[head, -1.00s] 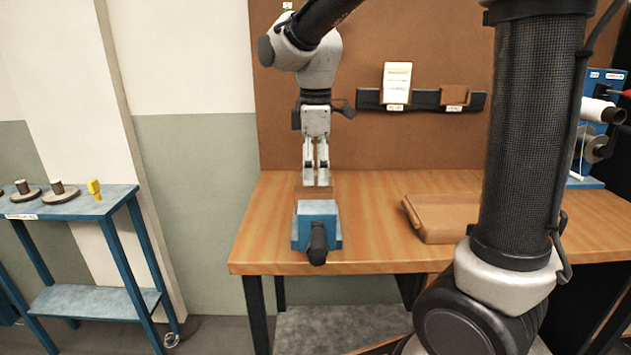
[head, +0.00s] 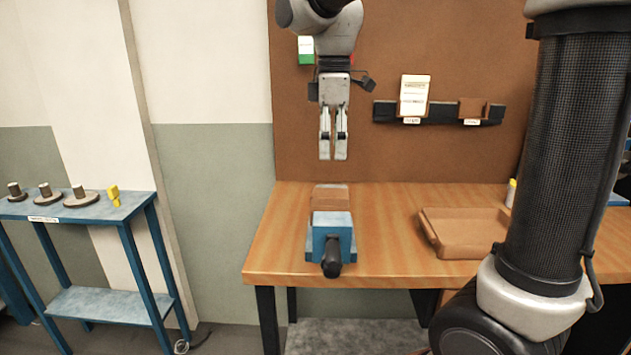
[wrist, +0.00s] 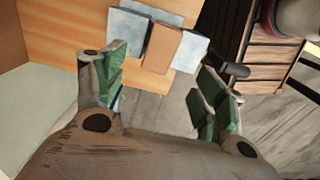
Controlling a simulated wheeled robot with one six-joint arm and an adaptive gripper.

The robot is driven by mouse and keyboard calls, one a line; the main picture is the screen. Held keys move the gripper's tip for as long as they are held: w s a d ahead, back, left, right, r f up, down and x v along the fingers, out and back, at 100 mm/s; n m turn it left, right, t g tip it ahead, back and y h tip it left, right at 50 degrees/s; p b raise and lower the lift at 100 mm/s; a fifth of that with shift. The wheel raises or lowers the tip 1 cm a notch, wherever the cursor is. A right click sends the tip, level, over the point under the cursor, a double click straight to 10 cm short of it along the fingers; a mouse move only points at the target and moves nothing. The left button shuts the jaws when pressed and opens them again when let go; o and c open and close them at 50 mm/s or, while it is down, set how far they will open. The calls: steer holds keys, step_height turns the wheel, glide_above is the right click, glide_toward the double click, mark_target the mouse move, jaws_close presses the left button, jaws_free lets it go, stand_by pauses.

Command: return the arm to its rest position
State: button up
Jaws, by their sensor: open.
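My gripper (head: 333,157) hangs pointing down above the wooden bench (head: 385,200) in the head view, with its two fingers apart and nothing between them. Below it, clear of the fingertips, stands a blue vise (head: 331,226) with a black handle and a brown block (head: 331,197) at its back. In the wrist view the green-padded fingers (wrist: 158,105) are spread wide. The vise (wrist: 127,24) and the brown block (wrist: 161,48) show beyond them.
A brown tray (head: 462,250) lies on the bench to the right. A black wall rail (head: 440,112) holds a white card and a brown pouch. At left a blue side table (head: 85,211) carries several weights and a yellow piece (head: 114,196).

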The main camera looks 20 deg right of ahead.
steer(key=f+m, duration=0.1)
steer(key=s+f+m, duration=0.1)
steer(key=m, duration=0.1)
steer(key=d+f+m, duration=0.1)
steer(key=shift+s+f+m, duration=0.15)
steer(key=shift+s+m, duration=0.15)
steer(key=shift+m, duration=0.1)
steer(key=s+d+f+m+t, duration=0.2)
steer(key=s+d+m+t, duration=0.2)
steer(key=s+d+m, duration=0.5)
steer(key=s+d, duration=0.5)
steer(key=s, duration=0.3)
steer(key=shift+s+m, duration=0.2)
steer(key=shift+m, duration=0.1)
